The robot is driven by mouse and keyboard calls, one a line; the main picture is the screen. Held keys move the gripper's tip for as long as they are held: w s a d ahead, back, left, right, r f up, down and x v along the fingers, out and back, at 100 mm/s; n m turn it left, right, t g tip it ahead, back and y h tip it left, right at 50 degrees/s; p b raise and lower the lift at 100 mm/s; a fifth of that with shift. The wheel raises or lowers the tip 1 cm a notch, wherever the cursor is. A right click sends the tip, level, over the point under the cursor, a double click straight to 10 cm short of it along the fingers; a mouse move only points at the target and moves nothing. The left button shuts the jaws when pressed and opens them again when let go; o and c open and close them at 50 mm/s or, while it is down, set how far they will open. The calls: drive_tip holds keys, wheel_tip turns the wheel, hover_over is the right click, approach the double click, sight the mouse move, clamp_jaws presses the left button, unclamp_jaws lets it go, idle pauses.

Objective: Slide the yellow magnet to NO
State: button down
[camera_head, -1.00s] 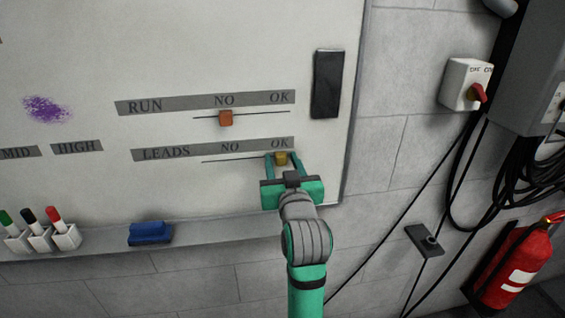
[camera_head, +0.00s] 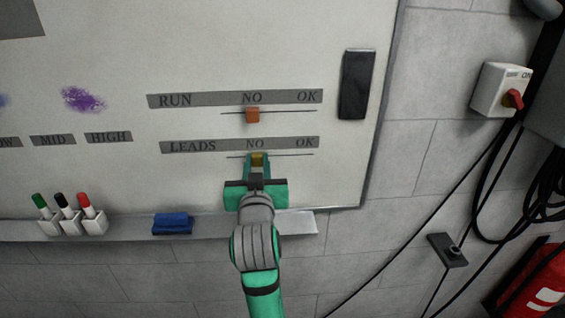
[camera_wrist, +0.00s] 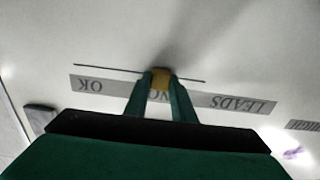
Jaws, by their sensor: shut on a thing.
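The yellow magnet (camera_head: 258,159) sits on the thin black line of the LEADS row, just below the word NO on the grey label strip (camera_head: 190,147). My gripper (camera_head: 257,162) is shut on the magnet, one finger on each side. In the wrist view the magnet (camera_wrist: 161,79) shows between my fingertips, on the line, and the fingers partly cover the word NO. The word OK (camera_wrist: 90,86) is clear of the magnet there.
An orange magnet (camera_head: 252,115) sits under NO in the RUN row above. A black eraser-like block (camera_head: 356,84) is at the board's right edge. The ledge below holds a blue eraser (camera_head: 172,223) and several markers (camera_head: 69,214).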

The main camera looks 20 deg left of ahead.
drive_tip(key=shift+s+a, duration=0.2)
drive_tip(key=shift+a, duration=0.3)
drive_tip(key=c, duration=1.5)
unclamp_jaws()
drive_tip(key=shift+s+a, duration=0.15)
drive_tip(key=shift+d, duration=0.2)
